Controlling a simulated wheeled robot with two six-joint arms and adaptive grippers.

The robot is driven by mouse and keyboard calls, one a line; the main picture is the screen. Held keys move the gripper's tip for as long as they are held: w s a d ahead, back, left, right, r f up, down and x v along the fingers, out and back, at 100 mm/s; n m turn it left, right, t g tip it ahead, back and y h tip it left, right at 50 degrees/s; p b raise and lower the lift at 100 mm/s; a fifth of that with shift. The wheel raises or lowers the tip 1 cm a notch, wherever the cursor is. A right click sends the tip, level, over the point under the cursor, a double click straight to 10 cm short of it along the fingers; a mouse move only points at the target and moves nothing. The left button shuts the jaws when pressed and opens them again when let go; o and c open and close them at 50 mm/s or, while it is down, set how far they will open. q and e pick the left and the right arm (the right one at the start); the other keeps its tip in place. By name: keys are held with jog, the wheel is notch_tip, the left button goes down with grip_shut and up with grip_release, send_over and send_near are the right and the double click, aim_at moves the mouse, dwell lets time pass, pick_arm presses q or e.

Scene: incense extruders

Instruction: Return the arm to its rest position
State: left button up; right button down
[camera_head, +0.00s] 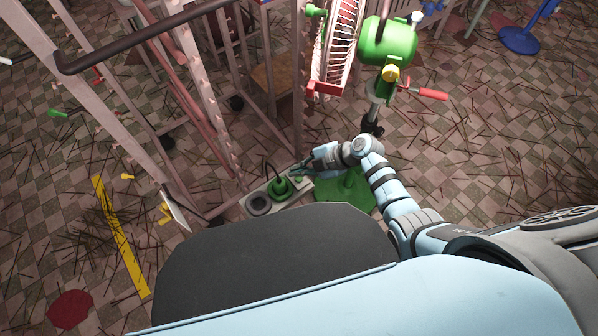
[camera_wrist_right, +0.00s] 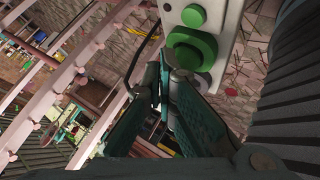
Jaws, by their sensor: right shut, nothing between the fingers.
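My right arm (camera_head: 385,190) reaches forward from the lower right in the head view, bent at the wrist. My right gripper (camera_head: 296,171) is shut and empty, close beside a green plug (camera_head: 281,187) in a pale power strip (camera_head: 262,194). The right wrist view shows the dark green fingers (camera_wrist_right: 166,75) together, tips near the round green plug (camera_wrist_right: 191,47) on the white strip (camera_wrist_right: 229,30). I cannot tell whether the tips touch the plug. My left gripper is in neither view.
A green fan (camera_head: 387,41) with a red-handled lever (camera_head: 432,94) stands just beyond my right wrist on a green base (camera_head: 346,190). A pale metal rack (camera_head: 215,85) stands to the left. Thin sticks litter the checkered floor (camera_head: 500,170). A yellow strip (camera_head: 121,236) lies at left.

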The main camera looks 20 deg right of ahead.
notch_tip(320, 180, up, 3)
jog(key=shift+f+p, duration=0.2)
jog(key=shift+p, duration=0.65)
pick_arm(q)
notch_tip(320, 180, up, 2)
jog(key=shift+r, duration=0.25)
pick_arm(e)
jog(key=shift+f, duration=0.15)
